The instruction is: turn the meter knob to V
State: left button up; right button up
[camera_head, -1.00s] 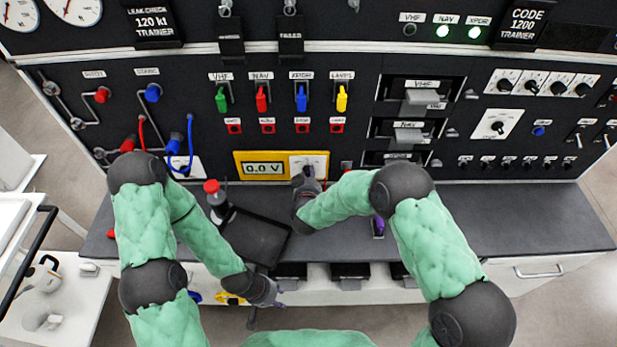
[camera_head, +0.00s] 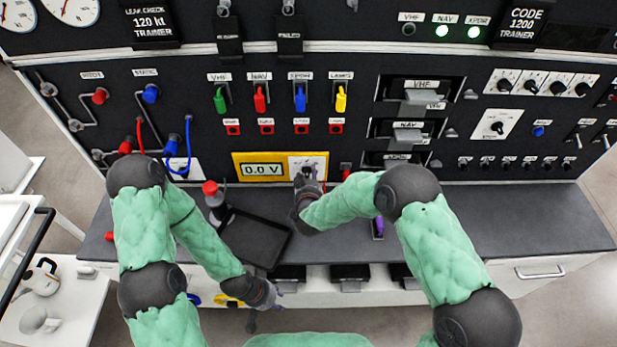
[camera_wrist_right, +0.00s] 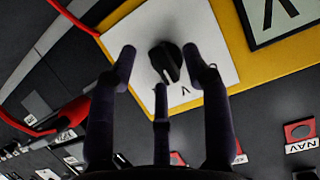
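The yellow meter (camera_head: 240,168) on the panel reads 0.0 V. Its white dial plate (camera_head: 322,160) is partly covered by my right gripper (camera_head: 308,174). In the right wrist view the black meter knob (camera_wrist_right: 164,62) sits on the white plate (camera_wrist_right: 210,38), with a V mark (camera_wrist_right: 186,91) beside it. My right gripper's three fingers (camera_wrist_right: 160,68) are spread around the knob; the right fingertip is close against it, but contact is unclear. The knob's exact pointing is hard to read. My left gripper (camera_head: 268,296) is low, away from the meter, its fingers too small to judge.
A dark tray (camera_head: 255,240) and a red-capped bottle (camera_head: 214,195) stand on the grey shelf (camera_head: 500,215). A red cable (camera_wrist_right: 70,20) runs beside the plate in the right wrist view. Coloured switches (camera_head: 300,100) line the panel above. The shelf's right side is clear.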

jog(key=v, duration=1.2)
dwell(0.6)
